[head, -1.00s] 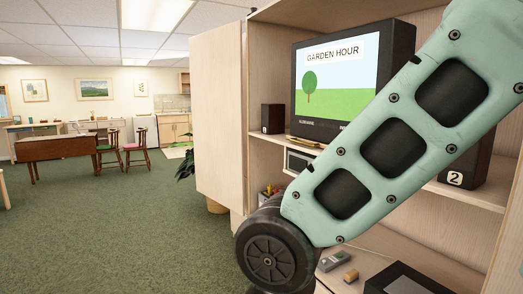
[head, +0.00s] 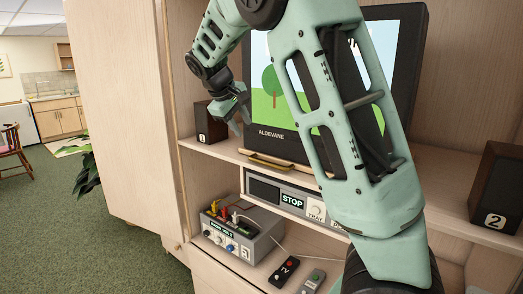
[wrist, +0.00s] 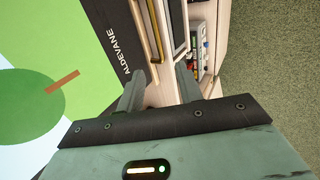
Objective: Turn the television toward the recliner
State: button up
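The television (head: 268,92) stands on the upper shelf of a wooden cabinet, its lit green-and-blue screen partly hidden behind my arm. A brass bar (head: 276,163) lies low in front of it, near the shelf edge. My gripper (head: 242,125) hangs by the lower left part of the television, close to its front. In the wrist view my gripper (wrist: 160,82) has its two fingers apart with nothing between them. The television's dark lower bezel (wrist: 112,50) and the brass bar (wrist: 153,35) lie just beyond the fingers. No recliner shows.
Speaker 1 (head: 210,121) stands left of the television, near my gripper; speaker 2 (head: 497,190) is at right. Below are a player marked STOP (head: 290,198), a grey box with cables (head: 243,243) and remotes (head: 286,268). An open cabinet door (head: 125,110) stands left; green carpet (head: 90,240) is clear.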

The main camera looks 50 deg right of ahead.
aim_at(262, 161)
jog(key=p+x, duration=0.1)
jog(key=x, duration=0.4)
jog(key=p+x, duration=0.1)
jog(key=x, duration=0.5)
jog(key=p+x, duration=0.2)
jog(key=x, duration=0.4)
jog(key=shift+w+d, duration=0.25)
jog(key=shift+w, duration=0.1)
grip_shut()
jog(key=shift+w, duration=0.1)
